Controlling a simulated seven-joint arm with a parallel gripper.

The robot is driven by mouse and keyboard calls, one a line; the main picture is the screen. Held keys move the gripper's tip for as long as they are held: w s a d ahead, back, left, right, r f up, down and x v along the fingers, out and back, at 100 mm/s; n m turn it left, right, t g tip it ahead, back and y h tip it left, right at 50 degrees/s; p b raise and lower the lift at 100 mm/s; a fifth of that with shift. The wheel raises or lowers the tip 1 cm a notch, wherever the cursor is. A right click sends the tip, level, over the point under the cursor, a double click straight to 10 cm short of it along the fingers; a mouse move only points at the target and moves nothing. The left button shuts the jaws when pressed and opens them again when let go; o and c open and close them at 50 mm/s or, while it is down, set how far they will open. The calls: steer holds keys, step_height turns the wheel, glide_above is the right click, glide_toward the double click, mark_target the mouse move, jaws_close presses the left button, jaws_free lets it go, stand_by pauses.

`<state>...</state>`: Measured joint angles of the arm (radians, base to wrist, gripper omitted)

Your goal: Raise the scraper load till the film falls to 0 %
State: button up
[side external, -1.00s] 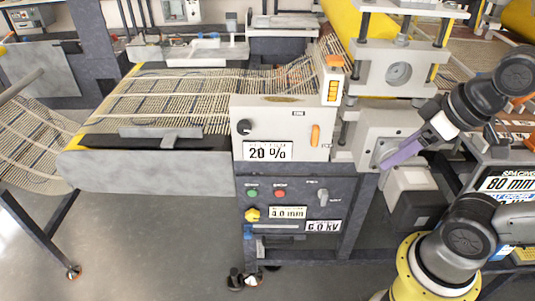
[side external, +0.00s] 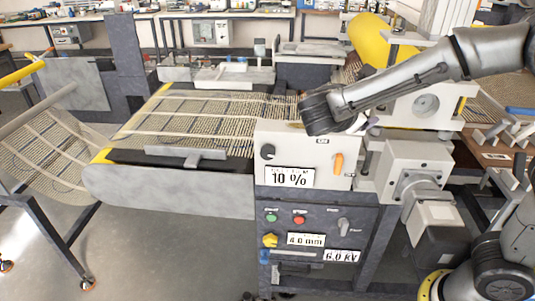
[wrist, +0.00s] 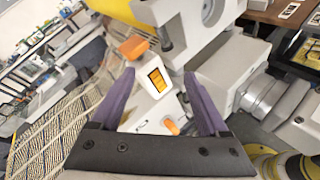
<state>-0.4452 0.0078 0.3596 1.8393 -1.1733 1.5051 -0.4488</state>
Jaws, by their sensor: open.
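A white control box (side external: 304,150) stands at the right end of the mesh belt. The box carries a black knob (side external: 267,151) and an orange lever (side external: 338,163). In the wrist view the orange lever (wrist: 172,127) and a small yellow-lit gauge (wrist: 157,80) with an orange cap (wrist: 134,48) lie between my fingers. My gripper (wrist: 159,74) is open, its purple fingers apart and empty. In the side view my wrist hides the gauge and most of the gripper.
A yellow roller (side external: 370,40) and a motor housing (side external: 410,178) stand close at the right. Mesh (side external: 200,122) runs leftward.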

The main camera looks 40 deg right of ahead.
steer(key=w+a+f+n+t+h, duration=0.1)
steer(key=w+a+f+n+t, duration=0.4)
steer(key=a, duration=0.4)
steer(key=n+t+y, duration=0.2)
steer(key=n+t, duration=0.2)
steer(key=n, duration=0.3)
glide_toward(267, 155)
steer(key=x, duration=1)
steer(key=shift+w+d, duration=0.15)
steer(key=shift+d, duration=0.05)
jaws_close()
